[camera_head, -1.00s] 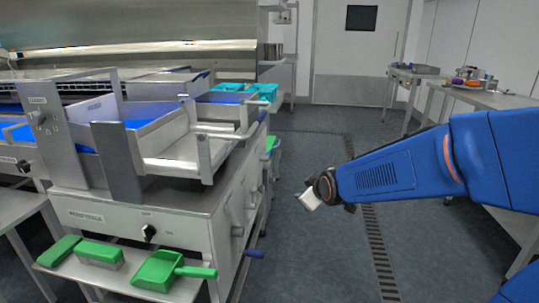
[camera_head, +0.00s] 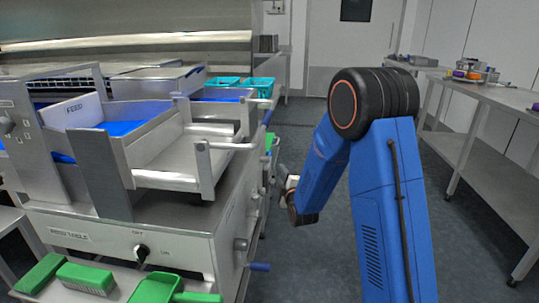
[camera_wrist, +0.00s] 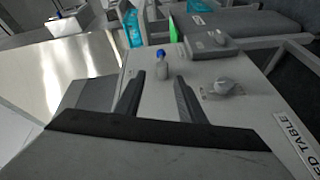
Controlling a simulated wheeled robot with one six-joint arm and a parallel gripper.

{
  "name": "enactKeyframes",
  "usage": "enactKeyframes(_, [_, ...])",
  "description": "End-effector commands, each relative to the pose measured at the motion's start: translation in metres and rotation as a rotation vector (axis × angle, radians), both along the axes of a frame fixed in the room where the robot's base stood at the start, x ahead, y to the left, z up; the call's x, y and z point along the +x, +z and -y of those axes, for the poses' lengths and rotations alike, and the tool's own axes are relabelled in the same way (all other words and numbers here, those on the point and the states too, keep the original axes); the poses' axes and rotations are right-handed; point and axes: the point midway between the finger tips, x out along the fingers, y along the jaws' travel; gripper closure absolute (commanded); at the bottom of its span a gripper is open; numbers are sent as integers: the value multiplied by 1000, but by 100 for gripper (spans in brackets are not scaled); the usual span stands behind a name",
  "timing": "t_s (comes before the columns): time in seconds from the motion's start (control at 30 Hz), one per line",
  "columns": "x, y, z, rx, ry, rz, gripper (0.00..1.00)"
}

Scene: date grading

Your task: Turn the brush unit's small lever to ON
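My gripper (camera_head: 289,184) is at the right of the feed table unit, partly hidden by my arm in the head view. In the wrist view its two dark fingers (camera_wrist: 158,95) are apart with nothing held between them. A pale lever-like part with a blue tip (camera_wrist: 161,64) shows beyond and between the fingertips, apart from them. A grey knob (camera_wrist: 226,87) sits on the pale panel to the right of the fingers. Farther off is a grey box with a small knob (camera_wrist: 218,39). I cannot tell which part is the brush unit's small lever, or its setting.
The feed table (camera_head: 178,230) has an OFF/ON knob (camera_head: 141,252) in front and a blue-handled side lever (camera_head: 258,266). Green brushes (camera_head: 85,278) and a scoop (camera_head: 155,288) lie below. Teal crates (camera_head: 258,86) stand behind. A steel table (camera_head: 490,95) is at right; floor between is free.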

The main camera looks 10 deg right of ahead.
Motion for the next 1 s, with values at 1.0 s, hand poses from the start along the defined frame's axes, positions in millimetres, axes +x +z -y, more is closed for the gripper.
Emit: enactKeyframes(1.0, [115, -12, -13, -88, 0, 92, 64])
